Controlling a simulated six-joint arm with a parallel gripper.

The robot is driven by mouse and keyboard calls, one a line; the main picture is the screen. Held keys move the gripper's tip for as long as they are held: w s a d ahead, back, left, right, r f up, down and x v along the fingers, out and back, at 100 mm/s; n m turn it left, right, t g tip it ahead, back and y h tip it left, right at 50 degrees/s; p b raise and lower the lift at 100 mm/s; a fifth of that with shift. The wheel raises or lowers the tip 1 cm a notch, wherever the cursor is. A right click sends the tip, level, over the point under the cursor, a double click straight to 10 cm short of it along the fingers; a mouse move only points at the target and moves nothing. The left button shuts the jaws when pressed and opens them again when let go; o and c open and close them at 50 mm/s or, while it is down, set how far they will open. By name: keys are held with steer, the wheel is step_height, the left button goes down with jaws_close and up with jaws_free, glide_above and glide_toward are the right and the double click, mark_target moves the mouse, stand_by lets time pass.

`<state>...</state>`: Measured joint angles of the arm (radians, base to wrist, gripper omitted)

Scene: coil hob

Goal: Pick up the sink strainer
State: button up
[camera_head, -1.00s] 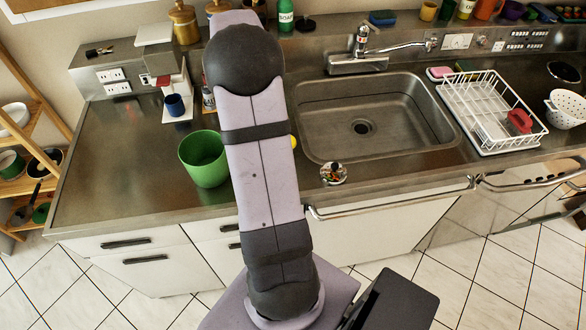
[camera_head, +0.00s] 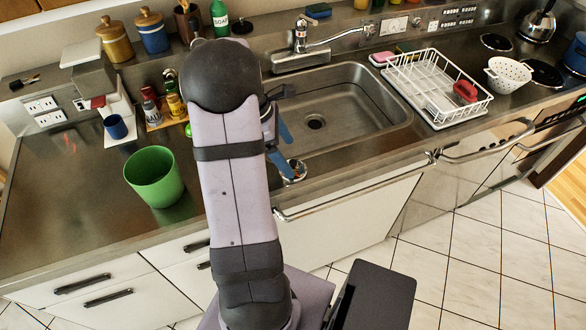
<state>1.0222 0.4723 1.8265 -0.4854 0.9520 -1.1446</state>
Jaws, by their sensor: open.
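The sink strainer (camera_head: 298,170) is a small round metal piece with dark and coloured bits in it. It sits on the steel counter at the front left of the sink (camera_head: 365,133). My gripper (camera_head: 283,148) has blue fingers and is open. It shows just past the right side of my arm, with one finger partly covering the strainer's left side. I cannot tell how high the fingers are or whether they touch it. The rest of the gripper is largely hidden behind my arm.
A green bin (camera_head: 154,178) stands on the counter left of my arm. Behind it are a blue mug (camera_head: 116,127) and spice jars (camera_head: 175,105). The tap (camera_head: 301,35) rises behind the sink. A white dish rack (camera_head: 437,85) stands right of the sink.

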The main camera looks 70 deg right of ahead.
mark_target(293, 161)
steer(key=shift+s+f+p, duration=0.25)
steer(key=shift+f+p, duration=0.1)
steer(key=shift+p+x, duration=0.7)
steer(key=shift+x, duration=1.5)
steer(key=shift+c, duration=0.7)
steer(key=shift+w, duration=0.1)
steer(key=c, duration=1)
